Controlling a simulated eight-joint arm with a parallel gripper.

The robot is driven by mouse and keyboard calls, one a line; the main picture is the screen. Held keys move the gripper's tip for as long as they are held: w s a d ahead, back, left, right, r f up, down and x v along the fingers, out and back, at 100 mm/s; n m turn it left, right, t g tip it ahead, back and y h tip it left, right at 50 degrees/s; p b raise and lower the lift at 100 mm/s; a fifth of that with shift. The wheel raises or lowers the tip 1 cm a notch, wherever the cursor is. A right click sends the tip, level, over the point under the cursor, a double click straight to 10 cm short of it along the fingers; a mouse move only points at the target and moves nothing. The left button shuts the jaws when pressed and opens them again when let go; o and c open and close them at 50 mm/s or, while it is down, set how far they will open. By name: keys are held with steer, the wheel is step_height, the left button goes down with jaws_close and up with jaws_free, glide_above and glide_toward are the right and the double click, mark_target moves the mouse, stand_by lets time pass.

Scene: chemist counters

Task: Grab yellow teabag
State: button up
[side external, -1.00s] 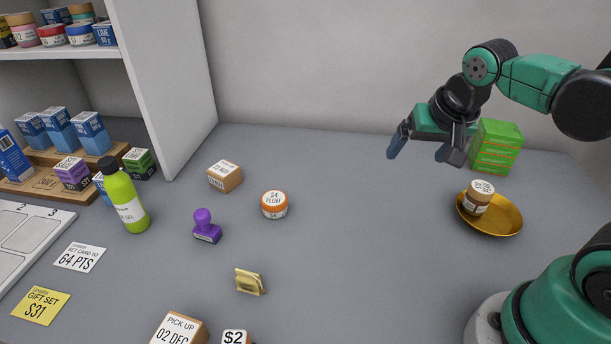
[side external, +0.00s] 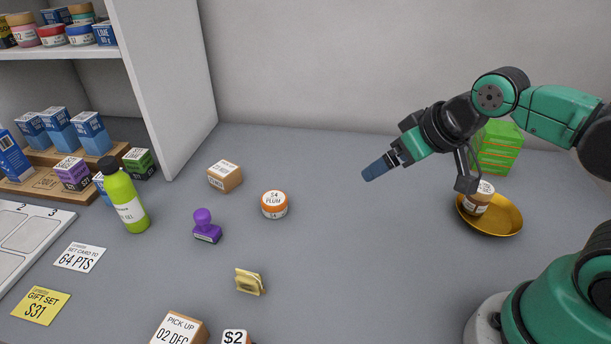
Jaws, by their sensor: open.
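The yellow teabag (side external: 249,281) is a small pale yellow packet on the grey counter, front of centre in the side external view. My gripper (side external: 418,178) is in the air at the right, well above the counter and far up and right of the teabag. Its jaws are spread wide, with one blue-tipped finger reaching left and the other dark finger hanging down near the gold dish. Nothing is between the fingers.
A purple stamp (side external: 206,228), an orange-rimmed jar (side external: 274,204) and small cardboard boxes (side external: 225,176) (side external: 181,330) stand around the teabag. A green bottle (side external: 124,197) is further left. A gold dish (side external: 505,219) holds a brown jar (side external: 478,199). Counter between teabag and dish is clear.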

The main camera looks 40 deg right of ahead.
stand_by(0.3)
steer(key=m+g+y, duration=0.8)
steer(key=m+y, duration=0.2)
steer(key=m, duration=0.2)
glide_toward(248, 276)
steer(key=w, duration=0.3)
steer(key=shift+f, duration=0.15)
steer(key=f+m+g+y, duration=0.1)
steer(key=s+a+f+y, duration=0.1)
steer(key=f, duration=0.1)
steer(key=a+f+m+g, duration=0.1)
steer(key=shift+s+a+f+m+g+y, duration=0.2)
steer(key=shift+s+a+m+g+y, duration=0.1)
steer(key=shift+s+y, duration=0.1)
steer(key=shift+s+a+f, duration=0.2)
steer(key=shift+a+f, duration=0.15)
steer(key=x, duration=0.5)
